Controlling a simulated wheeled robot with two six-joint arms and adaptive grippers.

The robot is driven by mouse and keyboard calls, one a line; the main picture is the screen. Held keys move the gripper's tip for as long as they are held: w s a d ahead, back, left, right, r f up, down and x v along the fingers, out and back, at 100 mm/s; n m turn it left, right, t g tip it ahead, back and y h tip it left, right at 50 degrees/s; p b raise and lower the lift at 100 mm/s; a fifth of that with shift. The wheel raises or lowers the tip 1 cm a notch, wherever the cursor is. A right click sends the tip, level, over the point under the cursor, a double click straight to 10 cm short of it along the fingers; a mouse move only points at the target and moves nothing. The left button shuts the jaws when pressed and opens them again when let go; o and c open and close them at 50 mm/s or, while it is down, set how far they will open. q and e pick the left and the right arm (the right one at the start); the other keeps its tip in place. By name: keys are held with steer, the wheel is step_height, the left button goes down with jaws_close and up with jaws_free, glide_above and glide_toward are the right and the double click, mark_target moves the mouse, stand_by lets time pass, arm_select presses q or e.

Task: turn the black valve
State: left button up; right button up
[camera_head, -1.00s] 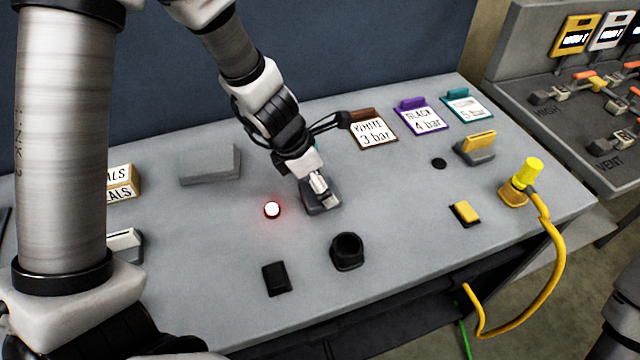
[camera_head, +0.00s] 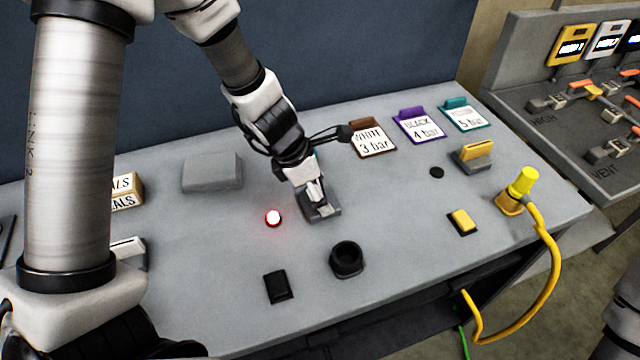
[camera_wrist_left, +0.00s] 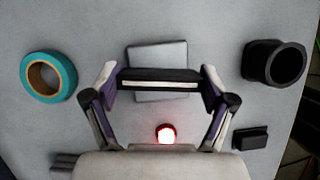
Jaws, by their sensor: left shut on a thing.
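The black valve (camera_wrist_left: 160,80) shows in the left wrist view as a black bar handle with a pale stripe, above a grey base plate (camera_wrist_left: 158,53). My left gripper (camera_wrist_left: 160,84) is shut on the handle, one finger at each end of the bar. In the head view my left gripper (camera_head: 318,203) reaches down onto the valve's base (camera_head: 330,212) in the middle of the bench; the gripper hides most of the handle there. My right gripper is not in view.
A lit red lamp (camera_head: 273,218) is just left of the valve. A black round socket (camera_head: 346,259) and a black switch (camera_head: 278,287) are in front. A teal roll (camera_wrist_left: 48,76) lies close by. Label cards (camera_head: 372,140) stand behind; a yellow plug (camera_head: 520,186) is at right.

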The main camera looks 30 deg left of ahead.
arm_select(q)
steer(key=m+g+p, duration=0.1)
steer(key=m+p, duration=0.2)
steer(key=m+g+h+p, duration=0.1)
steer(key=m+p, duration=0.2)
steer(key=shift+s+r+p, duration=0.1)
steer(key=shift+r+p, duration=0.05)
steer(key=shift+p, duration=0.15)
steer(key=shift+m+g+p, duration=0.5)
steer(key=shift+m+p, duration=0.25)
steer(key=shift+m, duration=0.15)
steer(key=m+g+p, duration=0.1)
steer(key=m+p, duration=0.1)
steer(key=m, duration=0.1)
steer(key=shift+m, duration=0.3)
steer(key=m+g, duration=0.1)
steer(key=m, duration=0.1)
steer(key=m+g+y, duration=0.1)
steer(key=m, duration=0.1)
steer(key=shift+f+m+p, duration=0.2)
steer(key=shift+m+p, duration=0.1)
steer(key=shift+m, duration=0.1)
steer(key=o, duration=1)
